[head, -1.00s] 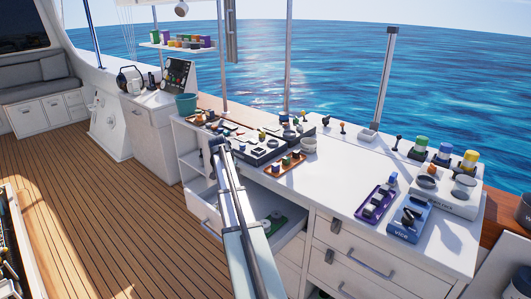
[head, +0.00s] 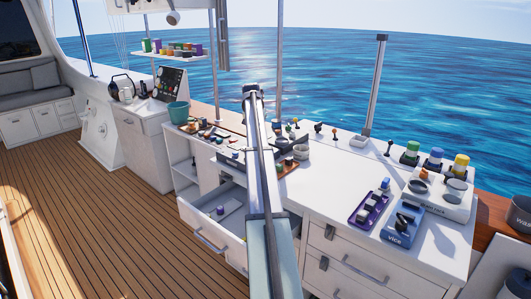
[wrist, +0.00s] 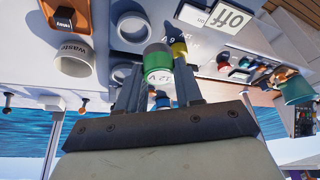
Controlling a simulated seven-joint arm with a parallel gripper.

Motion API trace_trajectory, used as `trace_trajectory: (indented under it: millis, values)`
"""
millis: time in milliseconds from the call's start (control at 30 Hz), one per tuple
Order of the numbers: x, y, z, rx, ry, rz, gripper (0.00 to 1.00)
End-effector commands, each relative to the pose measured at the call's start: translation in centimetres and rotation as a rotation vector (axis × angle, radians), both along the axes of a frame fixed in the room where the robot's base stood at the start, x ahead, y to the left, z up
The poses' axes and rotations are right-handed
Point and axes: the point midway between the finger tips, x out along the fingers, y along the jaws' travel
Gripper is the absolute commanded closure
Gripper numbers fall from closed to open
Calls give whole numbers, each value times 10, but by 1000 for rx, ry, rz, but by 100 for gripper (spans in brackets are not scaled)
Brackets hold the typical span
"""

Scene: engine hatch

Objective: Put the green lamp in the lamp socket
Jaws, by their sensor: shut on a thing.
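My gripper (wrist: 160,78) is shut on a short round piece in the wrist view. The piece has a green end and a pale side marked "12 V"; I take it for the green lamp (wrist: 157,58). It is held between both fingers, in the air over the bench. In the head view my arm reaches up the middle of the picture and its end (head: 253,92) hides the fingers and the lamp. I cannot tell which fitting is the lamp socket; pale round rings show beyond the fingers in the wrist view.
A cup marked "Waste" (wrist: 75,58) and an "Off" label (wrist: 230,17) show in the wrist view. In the head view a drawer (head: 212,238) stands open.

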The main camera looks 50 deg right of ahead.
Motion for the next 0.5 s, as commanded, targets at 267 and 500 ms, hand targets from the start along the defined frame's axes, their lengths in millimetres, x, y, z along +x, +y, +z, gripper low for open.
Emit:
trace_trajectory:
  millis: [267, 500]
  values:
    - [-22, -33, 16, 0, 1, -50, 94]
    - [-25, -34, -9, 1, 2, -53, 94]
